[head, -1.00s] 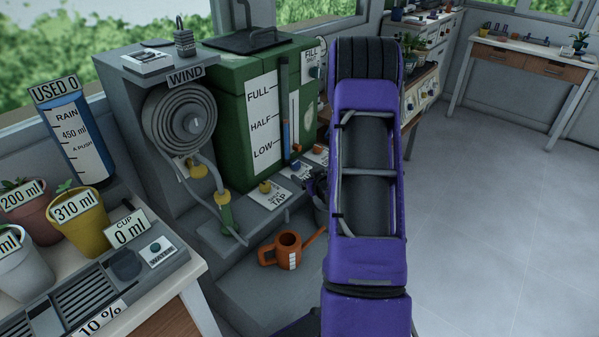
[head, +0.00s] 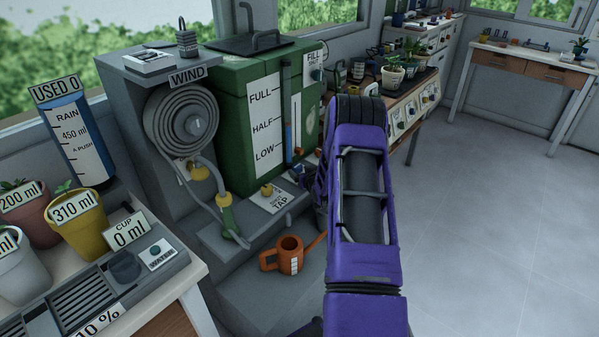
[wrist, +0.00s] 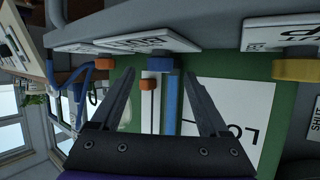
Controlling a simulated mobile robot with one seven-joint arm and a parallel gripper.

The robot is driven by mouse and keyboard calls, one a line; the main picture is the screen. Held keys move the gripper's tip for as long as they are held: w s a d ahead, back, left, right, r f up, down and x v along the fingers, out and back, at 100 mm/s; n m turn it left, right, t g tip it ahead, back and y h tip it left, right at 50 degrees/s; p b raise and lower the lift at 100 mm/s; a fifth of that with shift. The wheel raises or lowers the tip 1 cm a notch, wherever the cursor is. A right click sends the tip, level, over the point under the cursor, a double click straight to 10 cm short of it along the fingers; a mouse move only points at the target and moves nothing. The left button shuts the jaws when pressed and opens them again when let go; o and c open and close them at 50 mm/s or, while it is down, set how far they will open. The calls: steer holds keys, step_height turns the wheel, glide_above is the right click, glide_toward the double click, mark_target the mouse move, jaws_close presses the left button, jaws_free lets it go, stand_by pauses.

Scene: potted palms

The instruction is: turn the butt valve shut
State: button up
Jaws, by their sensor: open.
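The green water butt (head: 228,118) stands at the back, with FULL, HALF and LOW marks and a blue-filled level tube. My gripper (wrist: 158,75) is open and empty, facing the butt's lower front. A blue knob (wrist: 160,63) lies between the fingertips, apart from them, beside a white label plate (wrist: 150,40) whose words I cannot read surely. I cannot tell for certain that this knob is the butt valve. In the head view my arm partly hides this area.
Small orange knobs (wrist: 103,65) (wrist: 148,84) are near my fingers. An orange watering can (head: 288,255) stands below the ledge. The hose reel (head: 185,120) is left of the butt. Floor at right is clear.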

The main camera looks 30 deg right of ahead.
mark_target(299, 169)
steer(key=shift+x, duration=1.65)
jaws_close()
